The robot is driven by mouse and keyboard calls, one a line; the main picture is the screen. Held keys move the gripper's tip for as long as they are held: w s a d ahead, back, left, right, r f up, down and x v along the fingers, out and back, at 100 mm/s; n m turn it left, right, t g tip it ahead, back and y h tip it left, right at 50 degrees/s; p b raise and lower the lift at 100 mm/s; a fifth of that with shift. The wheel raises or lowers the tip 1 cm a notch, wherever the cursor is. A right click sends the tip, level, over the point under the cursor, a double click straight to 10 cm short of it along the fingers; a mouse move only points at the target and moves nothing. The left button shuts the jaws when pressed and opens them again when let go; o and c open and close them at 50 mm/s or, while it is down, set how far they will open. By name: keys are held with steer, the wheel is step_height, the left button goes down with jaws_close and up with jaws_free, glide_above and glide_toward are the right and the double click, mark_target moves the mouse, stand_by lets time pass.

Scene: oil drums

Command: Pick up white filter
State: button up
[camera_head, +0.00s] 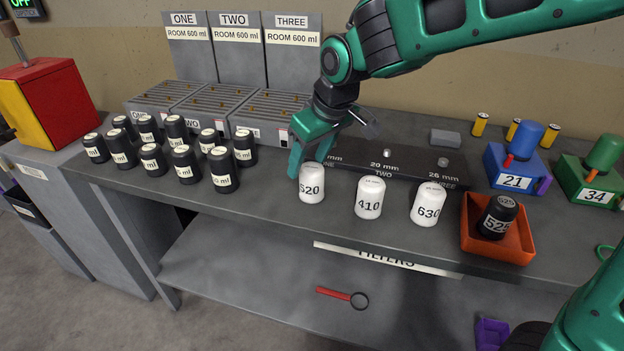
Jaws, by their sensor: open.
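Three white filters stand upright in a row near the front of the grey bench. The white filter labelled 620 or 520 (312,187) is at the left, the white filter 410 (369,199) in the middle and the white filter 630 (427,207) at the right. My gripper (306,160) is at the upper left of the leftmost filter, with its green fingers pointing down. It is open and holds nothing that I can see. One finger overlaps the left top edge of that filter in the picture; I cannot tell if they touch.
Several black containers (184,165) crowd the bench at left, before grey racks (217,104). A dark plate marked with millimetre sizes (400,168) lies behind the filters. An orange tray (473,238) holds a black filter (498,217) at right. Blue (510,170) and green (583,183) units stand behind.

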mark_target(306, 180)
steer(key=x, duration=0.2)
steer(key=shift+w+d+f, duration=0.15)
steer(key=shift+f, duration=0.15)
steer(key=shift+s+d+x, duration=0.1)
steer(key=shift+d+x, duration=0.1)
steer(key=shift+x, duration=1.05)
steer(key=shift+s+d+x, duration=0.15)
steer(key=shift+d+x, duration=0.05)
steer(key=shift+x, duration=1.05)
steer(key=shift+f, duration=0.2)
steer(key=shift+c, duration=0.6)
steer(key=c, duration=0.9)
